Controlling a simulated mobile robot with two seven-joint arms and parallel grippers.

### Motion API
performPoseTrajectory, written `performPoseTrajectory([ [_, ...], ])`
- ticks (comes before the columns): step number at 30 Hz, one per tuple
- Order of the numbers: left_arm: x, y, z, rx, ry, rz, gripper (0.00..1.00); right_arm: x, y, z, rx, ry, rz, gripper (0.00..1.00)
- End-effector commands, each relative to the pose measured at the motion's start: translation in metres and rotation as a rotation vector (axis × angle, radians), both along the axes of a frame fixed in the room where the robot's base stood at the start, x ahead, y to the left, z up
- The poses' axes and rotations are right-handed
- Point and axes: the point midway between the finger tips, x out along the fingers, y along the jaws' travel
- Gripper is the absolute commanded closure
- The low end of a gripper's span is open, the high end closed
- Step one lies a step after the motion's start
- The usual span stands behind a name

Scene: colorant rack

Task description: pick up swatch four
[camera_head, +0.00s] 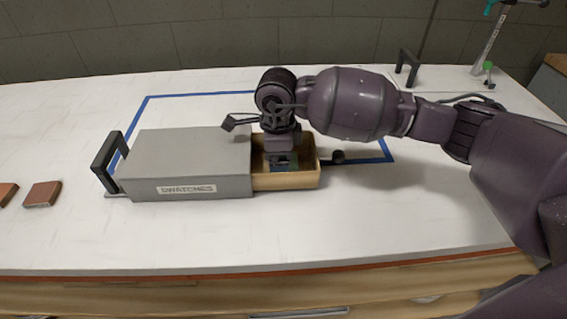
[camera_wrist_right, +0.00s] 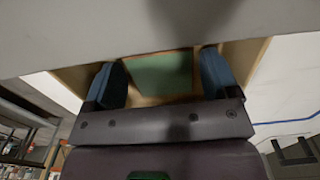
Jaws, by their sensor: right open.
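A grey box labelled SWATCHES (camera_head: 190,150) lies on the white table, with its wooden drawer (camera_head: 290,181) pulled out to the right. My right gripper (camera_head: 281,160) points down into the open drawer. In the right wrist view, a green swatch (camera_wrist_right: 160,74) lies in the drawer between the two blue finger pads of the right gripper (camera_wrist_right: 161,82). The fingers are spread, with gaps to the swatch on both sides. No number shows on the swatch, so I cannot tell whether it is swatch four. My left gripper is not in view.
Reddish-brown tiles (camera_head: 42,194) lie at the table's left. A black handle (camera_head: 106,162) is at the box's left end, and a black knob (camera_head: 338,157) is at the drawer's right. Blue tape (camera_head: 147,108) outlines the area. A stand (camera_head: 489,48) is at the back right.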

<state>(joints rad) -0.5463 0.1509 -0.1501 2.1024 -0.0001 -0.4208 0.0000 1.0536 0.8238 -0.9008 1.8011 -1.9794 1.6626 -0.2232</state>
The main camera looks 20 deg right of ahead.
Motion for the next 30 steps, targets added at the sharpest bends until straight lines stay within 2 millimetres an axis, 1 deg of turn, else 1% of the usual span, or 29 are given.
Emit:
performPoseTrajectory([
  [1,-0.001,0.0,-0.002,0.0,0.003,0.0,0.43,0.0,0.0,-0.005,0.001,0.002,0.0,0.19],
  [2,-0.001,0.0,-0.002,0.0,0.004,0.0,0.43,0.0,0.0,-0.006,0.0,0.001,0.0,0.19],
  [8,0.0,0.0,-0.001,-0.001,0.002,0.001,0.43,0.0,0.0,-0.005,0.0,-0.002,0.0,0.19],
  [11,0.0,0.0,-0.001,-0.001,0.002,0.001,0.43,0.0,0.0,-0.005,0.0,-0.002,0.0,0.33],
  [15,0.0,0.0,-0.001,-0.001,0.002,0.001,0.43,0.0,0.0,-0.005,0.001,-0.001,0.0,0.54],
  [24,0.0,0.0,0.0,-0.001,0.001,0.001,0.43,0.0,0.0,-0.002,0.0,-0.003,0.0,0.56],
  [26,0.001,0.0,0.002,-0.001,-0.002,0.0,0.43,0.001,0.0,0.003,0.001,-0.004,0.0,0.56],
  [29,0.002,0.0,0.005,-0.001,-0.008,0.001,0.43,0.001,0.0,0.017,0.0,-0.006,0.0,0.56],
  [30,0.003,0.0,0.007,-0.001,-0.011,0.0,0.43,0.001,0.0,0.025,0.001,-0.009,0.001,0.56],
])
